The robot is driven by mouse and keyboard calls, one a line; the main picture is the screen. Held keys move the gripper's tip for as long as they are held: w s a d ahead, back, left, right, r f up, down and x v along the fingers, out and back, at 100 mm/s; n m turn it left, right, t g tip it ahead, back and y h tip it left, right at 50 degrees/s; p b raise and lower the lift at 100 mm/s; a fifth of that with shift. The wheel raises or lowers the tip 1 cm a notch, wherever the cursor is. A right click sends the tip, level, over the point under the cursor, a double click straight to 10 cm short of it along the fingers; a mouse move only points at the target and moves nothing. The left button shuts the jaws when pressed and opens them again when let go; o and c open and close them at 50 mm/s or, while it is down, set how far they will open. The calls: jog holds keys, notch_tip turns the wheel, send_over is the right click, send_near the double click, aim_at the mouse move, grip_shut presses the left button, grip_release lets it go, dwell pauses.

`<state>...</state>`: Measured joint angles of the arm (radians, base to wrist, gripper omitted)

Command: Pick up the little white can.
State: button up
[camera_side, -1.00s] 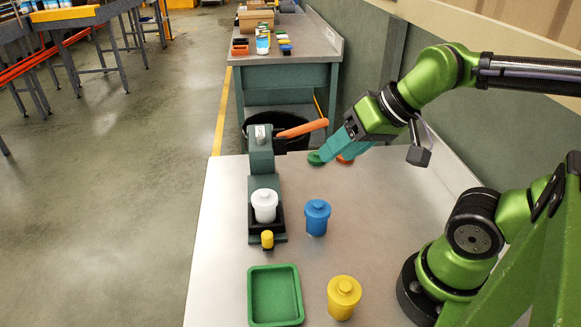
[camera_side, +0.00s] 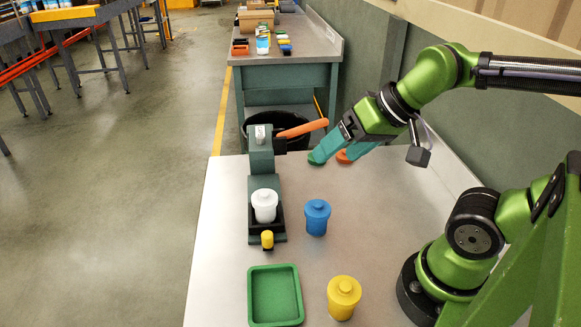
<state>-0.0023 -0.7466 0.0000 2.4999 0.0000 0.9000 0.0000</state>
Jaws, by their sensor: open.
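The little white can (camera_side: 264,205) stands upright, lid on top, in the dark base of a grey-green press-like device (camera_side: 261,155) with an orange lever (camera_side: 302,128). My gripper (camera_side: 330,158) is open and empty. It appears in the picture above and to the right of the can, beyond the blue can, clear of both. Its teal fingers point down and to the left. A green and an orange patch show by the fingertips; I cannot tell whether they belong to the fingers.
A blue can (camera_side: 316,218) stands right of the device. A yellow can (camera_side: 343,297) and an empty green tray (camera_side: 274,268) are at the front. A small yellow knob (camera_side: 267,238) is at the device's front. A black bin (camera_side: 290,143) stands behind the table.

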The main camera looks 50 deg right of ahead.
jog(key=w+a+f+n+g, duration=0.3)
jog(key=w+n+g, duration=0.25)
jog(key=w, duration=0.55)
jog(key=n+g+h, duration=0.2)
jog(key=n, duration=0.6)
send_over(264, 193)
jog(key=f, duration=0.1)
jog(key=shift+m, duration=0.25)
notch_tip(264, 193, down, 11)
jog(key=shift+s+a+r, duration=0.1)
jog(key=shift+f, duration=2.55)
